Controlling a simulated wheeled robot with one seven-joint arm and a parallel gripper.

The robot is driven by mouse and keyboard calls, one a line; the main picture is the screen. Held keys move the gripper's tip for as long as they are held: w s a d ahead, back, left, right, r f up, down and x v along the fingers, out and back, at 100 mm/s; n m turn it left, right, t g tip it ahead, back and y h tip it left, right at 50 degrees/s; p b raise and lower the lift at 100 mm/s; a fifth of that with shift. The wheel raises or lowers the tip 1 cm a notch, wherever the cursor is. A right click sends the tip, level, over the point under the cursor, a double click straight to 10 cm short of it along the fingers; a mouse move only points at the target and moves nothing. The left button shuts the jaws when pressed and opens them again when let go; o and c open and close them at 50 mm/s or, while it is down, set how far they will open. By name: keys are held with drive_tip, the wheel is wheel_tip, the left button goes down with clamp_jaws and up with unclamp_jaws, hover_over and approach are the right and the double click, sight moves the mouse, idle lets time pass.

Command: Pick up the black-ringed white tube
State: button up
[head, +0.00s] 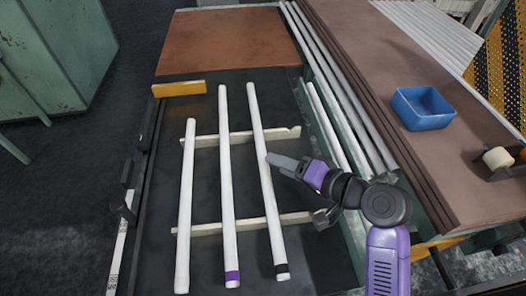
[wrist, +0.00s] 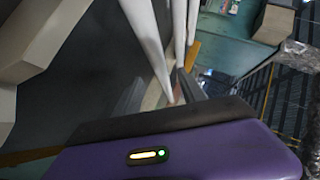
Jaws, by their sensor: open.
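The black-ringed white tube (head: 262,130) is the rightmost of three long tubes lying across two pale notched rails (head: 195,230). Its black ring (head: 281,269) is at the near end. My gripper (head: 270,160) is open, with its grey finger reaching in from the right at the middle of this tube. The finger overlaps the tube's right edge in the head view; I cannot tell whether they touch.
A purple-ringed tube (head: 226,150) lies to the left, and a plain white tube (head: 186,200) farther left. A yellow bar (head: 180,88) stands behind them. At right are long pale rods (head: 350,110) and a brown bench (head: 400,65) with a blue box (head: 422,115).

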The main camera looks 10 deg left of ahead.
sight(262, 154)
drive_tip(key=shift+p+x, duration=0.4)
drive_tip(key=shift+x, duration=1.9)
clamp_jaws()
